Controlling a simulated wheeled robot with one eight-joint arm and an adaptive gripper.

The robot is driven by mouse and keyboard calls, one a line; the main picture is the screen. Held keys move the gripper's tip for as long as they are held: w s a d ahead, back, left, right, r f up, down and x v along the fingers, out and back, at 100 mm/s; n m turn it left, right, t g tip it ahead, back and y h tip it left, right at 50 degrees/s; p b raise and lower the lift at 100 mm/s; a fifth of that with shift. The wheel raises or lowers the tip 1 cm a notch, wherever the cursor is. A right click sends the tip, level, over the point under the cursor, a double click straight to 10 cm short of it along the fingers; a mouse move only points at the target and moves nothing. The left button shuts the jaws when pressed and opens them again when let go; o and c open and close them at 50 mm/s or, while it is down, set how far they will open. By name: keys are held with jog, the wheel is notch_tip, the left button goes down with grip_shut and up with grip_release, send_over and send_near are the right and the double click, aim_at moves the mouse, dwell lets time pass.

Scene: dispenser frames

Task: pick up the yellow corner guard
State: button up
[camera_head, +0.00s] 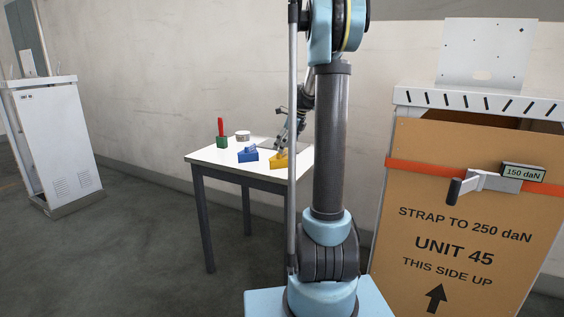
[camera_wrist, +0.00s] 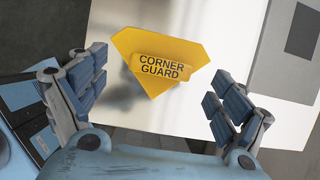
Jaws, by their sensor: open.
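The yellow corner guard (camera_head: 279,159) lies on the white table, near its front right part. In the wrist view the corner guard (camera_wrist: 144,58) is a yellow piece with "CORNER GUARD" in dark letters on a raised block. My gripper (camera_wrist: 158,98) is open, with one finger to the left and one to the right of the guard in the picture. The guard lies beyond the fingertips, and I see no contact. In the head view my gripper (camera_head: 283,143) is over the table close to the guard, partly hidden behind my arm.
The white table (camera_head: 213,158) also bears a blue corner guard (camera_head: 248,154), a red-handled tool in a green block (camera_head: 221,135) and a pale round item (camera_head: 242,135). A large brown carton (camera_head: 440,190) with an orange strap stands right. A white cabinet (camera_head: 55,140) stands left.

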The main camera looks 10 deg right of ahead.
aim_at(278, 157)
jog(key=shift+x, duration=1.85)
jog(key=shift+c, duration=0.6)
jog(key=shift+r, duration=0.1)
jog(key=c, duration=1)
